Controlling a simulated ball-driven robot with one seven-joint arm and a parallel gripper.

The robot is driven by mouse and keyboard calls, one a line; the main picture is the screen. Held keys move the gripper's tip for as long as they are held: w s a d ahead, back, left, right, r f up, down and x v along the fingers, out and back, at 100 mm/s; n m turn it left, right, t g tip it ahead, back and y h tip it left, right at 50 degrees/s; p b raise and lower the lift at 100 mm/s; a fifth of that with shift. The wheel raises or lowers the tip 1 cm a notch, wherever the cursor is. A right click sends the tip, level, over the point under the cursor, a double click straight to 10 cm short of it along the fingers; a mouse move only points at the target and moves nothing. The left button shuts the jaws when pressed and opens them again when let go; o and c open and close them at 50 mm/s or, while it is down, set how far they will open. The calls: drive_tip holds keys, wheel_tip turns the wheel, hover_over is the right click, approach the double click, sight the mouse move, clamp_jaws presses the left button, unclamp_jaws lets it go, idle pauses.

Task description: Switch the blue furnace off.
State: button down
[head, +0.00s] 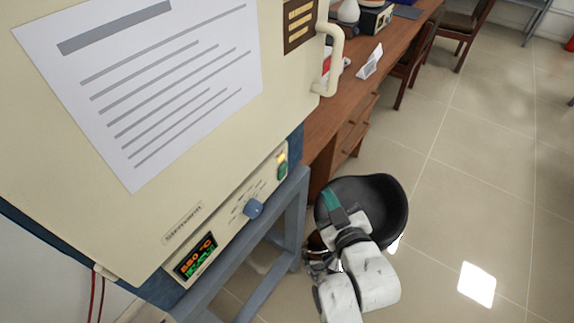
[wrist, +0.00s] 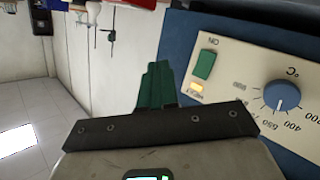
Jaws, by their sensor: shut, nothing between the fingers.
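The furnace (head: 150,235) has a cream door, blue sides and a cream control strip along its lower edge. In the head view its green switch (head: 283,171) sits at the strip's right end beside a glowing amber lamp (head: 282,158). The display (head: 195,258) is lit and reads about 850 °C. In the wrist view the switch (wrist: 205,65), marked ON, is next to the lit lamp (wrist: 197,87). My gripper (head: 329,197) is shut and empty, right of and apart from the panel. Its green fingers (wrist: 155,68) show left of the switch in the wrist view.
A blue knob (head: 253,208) is near the switch. A blue-grey stand (head: 290,215) carries the furnace. A white door handle (head: 330,60) juts out. A wooden desk (head: 345,110) and a black stool seat (head: 385,200) are nearby. Tiled floor (head: 480,150) is open at right.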

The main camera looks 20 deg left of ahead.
sight(283, 172)
drive_tip(key=w+a+r+b, duration=0.1)
drive_tip(key=w+a+b, duration=0.2)
drive_tip(key=a+b, duration=0.2)
drive_tip(key=shift+a, duration=1.6)
drive_tip(key=shift+a, duration=0.1)
idle(0.8)
drive_tip(key=shift+w+a+r, duration=0.1)
drive_tip(key=shift+a, duration=0.2)
drive_tip(key=shift+w+a+b, duration=0.1)
drive_tip(key=shift+a+b, duration=0.2)
idle(0.6)
drive_tip(key=shift+d, duration=0.15)
drive_tip(key=shift+s+d+p, duration=0.3)
drive_tip(key=shift+d+p, duration=0.15)
drive_tip(key=shift+d, duration=0.15)
